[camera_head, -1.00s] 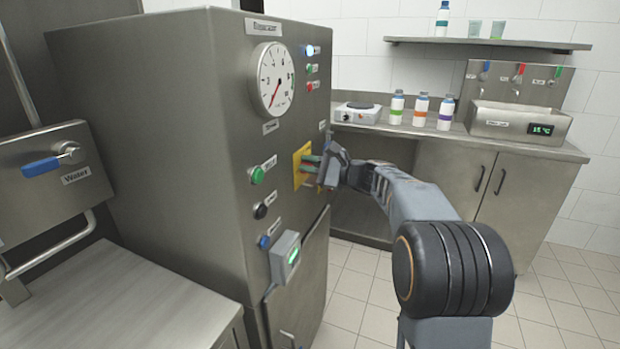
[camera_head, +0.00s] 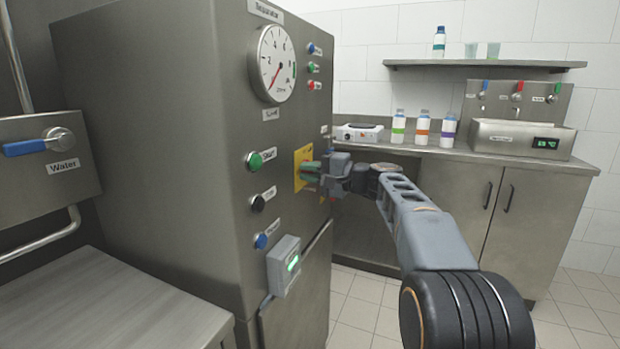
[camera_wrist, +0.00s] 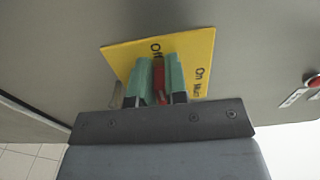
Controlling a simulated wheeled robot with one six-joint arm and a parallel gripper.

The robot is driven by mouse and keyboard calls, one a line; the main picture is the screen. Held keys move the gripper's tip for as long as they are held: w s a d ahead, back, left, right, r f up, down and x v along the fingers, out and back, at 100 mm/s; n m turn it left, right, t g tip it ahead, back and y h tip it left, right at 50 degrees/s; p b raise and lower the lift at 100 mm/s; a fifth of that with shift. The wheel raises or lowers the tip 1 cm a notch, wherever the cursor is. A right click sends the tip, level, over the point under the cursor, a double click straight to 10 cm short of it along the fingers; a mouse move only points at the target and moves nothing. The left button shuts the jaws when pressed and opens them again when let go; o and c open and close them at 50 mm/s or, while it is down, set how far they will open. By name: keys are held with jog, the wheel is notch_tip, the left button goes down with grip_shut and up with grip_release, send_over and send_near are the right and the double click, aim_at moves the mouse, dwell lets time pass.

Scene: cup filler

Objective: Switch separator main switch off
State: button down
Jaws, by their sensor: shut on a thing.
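The separator (camera_head: 150,120) is a tall steel cabinet on the left in the head view. Its main switch sits on a yellow plate (camera_head: 299,158) on the cabinet's front. The plate (camera_wrist: 200,60) fills the middle of the wrist view, with "Off" at the top and "On" at the right. My gripper (camera_head: 312,170) is at the plate. In the wrist view its green fingers (camera_wrist: 160,78) are shut on the red switch handle (camera_wrist: 158,84), one on each side. The handle points towards the "Off" mark. The fingers hide part of it.
Green (camera_head: 254,160), black (camera_head: 257,203) and blue (camera_head: 261,241) buttons and a grey box (camera_head: 284,265) are on the cabinet left of my gripper. A gauge (camera_head: 276,63) is above. A counter with bottles (camera_head: 422,120) stands behind. Floor at right is free.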

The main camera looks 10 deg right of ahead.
jog(key=shift+f, duration=0.1)
dwell(0.3)
jog(key=c, duration=1.1)
grip_release()
jog(key=shift+c, duration=0.2)
jog(key=p+v, duration=0.2)
jog(key=v, duration=1.2)
jog(key=shift+a, duration=0.15)
jog(key=s+a+r+g+h+p, duration=0.2)
jog(key=s+a+g+h+p, duration=0.2)
jog(key=a+p, duration=0.5)
jog(key=s+r+n+g+h+p, duration=0.2)
jog(key=s+n+h+p, duration=0.5)
jog(key=s+p, duration=1)
jog(key=g+h+p, duration=0.1)
jog(key=h+p, duration=0.2)
jog(key=p, duration=0.1)
jog(key=shift+s, duration=0.2)
